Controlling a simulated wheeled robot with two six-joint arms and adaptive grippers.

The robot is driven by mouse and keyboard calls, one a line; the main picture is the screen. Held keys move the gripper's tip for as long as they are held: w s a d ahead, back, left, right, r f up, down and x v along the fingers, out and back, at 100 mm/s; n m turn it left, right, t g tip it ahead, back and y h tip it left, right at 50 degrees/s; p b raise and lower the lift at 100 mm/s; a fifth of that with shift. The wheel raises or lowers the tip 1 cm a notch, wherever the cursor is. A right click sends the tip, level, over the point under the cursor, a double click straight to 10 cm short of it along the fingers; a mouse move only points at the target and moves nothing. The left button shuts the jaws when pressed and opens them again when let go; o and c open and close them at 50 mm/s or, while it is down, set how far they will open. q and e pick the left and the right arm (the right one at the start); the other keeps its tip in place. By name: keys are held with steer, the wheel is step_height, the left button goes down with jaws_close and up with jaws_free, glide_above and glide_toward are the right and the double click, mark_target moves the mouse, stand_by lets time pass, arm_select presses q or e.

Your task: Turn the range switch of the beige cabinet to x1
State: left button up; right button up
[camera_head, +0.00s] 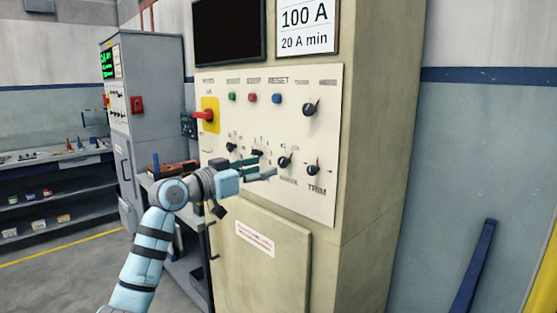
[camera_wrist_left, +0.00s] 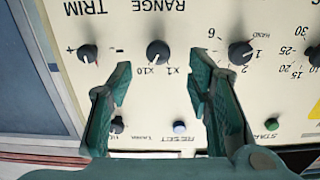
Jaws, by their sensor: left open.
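The beige cabinet (camera_head: 364,130) stands in the middle of the head view, with a pale control panel. Its range switch (camera_head: 285,161) is a black round knob above its label, low on the panel. In the left wrist view, which is upside down, the range switch (camera_wrist_left: 157,52) sits between the labels x10 and x1, its pale mark seeming to point toward x10. My left gripper (camera_head: 266,164) is open and empty in front of the panel. In the wrist view its fingertips (camera_wrist_left: 160,76) lie to either side of the knob, apart from it. My right gripper is not in view.
The trim knob (camera_head: 313,170) is just right of the range switch, and another knob (camera_wrist_left: 241,52) is close on its other side. A grey cabinet (camera_head: 150,90) and a workbench (camera_head: 60,165) stand at left.

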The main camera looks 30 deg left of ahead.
mark_target(281, 164)
arm_select(q)
steer(key=x, duration=0.2)
steer(key=p+x, duration=0.1)
steer(key=x, duration=0.2)
steer(key=shift+w+d+r, duration=0.15)
steer(key=shift+w+d, duration=0.05)
steer(key=shift+d, duration=0.1)
steer(key=shift+w+d, duration=0.1)
steer(key=shift+w, duration=0.4)
steer(key=shift+c, duration=0.6)
jaws_close()
